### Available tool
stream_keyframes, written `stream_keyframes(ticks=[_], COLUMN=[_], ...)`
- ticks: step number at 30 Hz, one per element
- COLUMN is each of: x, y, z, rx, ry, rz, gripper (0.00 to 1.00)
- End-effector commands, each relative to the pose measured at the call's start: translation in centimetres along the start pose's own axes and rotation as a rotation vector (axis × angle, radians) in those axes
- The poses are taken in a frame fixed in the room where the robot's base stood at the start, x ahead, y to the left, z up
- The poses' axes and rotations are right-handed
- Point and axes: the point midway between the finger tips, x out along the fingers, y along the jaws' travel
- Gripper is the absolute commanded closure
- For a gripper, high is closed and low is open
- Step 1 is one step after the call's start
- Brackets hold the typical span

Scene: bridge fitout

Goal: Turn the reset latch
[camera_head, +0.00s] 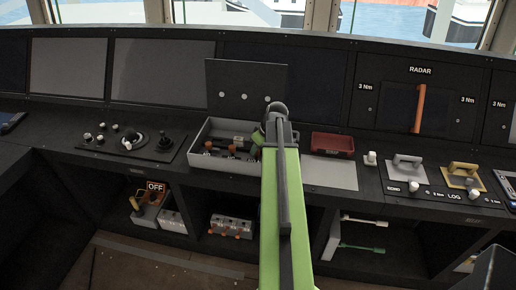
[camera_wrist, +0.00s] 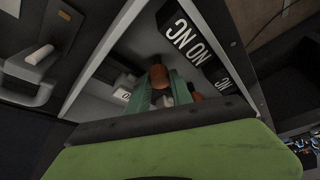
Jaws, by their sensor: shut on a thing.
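A grey open box (camera_head: 184,158) with a raised dark lid (camera_head: 245,78) sits on the console. It holds orange-handled parts (camera_head: 232,148). My gripper (camera_wrist: 158,92) reaches into this box and is shut on an orange-brown knob (camera_wrist: 158,73), whose top shows between the greenish fingers in the wrist view. I take this knob to be the reset latch; no reset label is readable. Black plates marked "ON" (camera_wrist: 198,50) lie beside it. In the head view my arm covers the right part of the box and hides the fingertips.
A red tray (camera_head: 333,144) stands right of my arm. Joystick controls (camera_head: 134,140) are to the left, and levers (camera_head: 405,167) to the right. An "OFF" switch unit (camera_head: 155,187) and another unit (camera_head: 231,226) sit in the lower shelf. The box walls are close around my fingers.

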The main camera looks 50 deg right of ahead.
Motion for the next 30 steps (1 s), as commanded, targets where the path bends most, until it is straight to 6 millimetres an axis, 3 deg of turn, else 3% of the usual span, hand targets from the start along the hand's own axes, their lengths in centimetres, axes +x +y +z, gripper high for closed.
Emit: stream_keyframes(ticks=[30], x=[0.22], y=[-0.86], z=[-0.46], rx=[0.858], ry=[-0.002], rz=[0.356], gripper=[1.0])
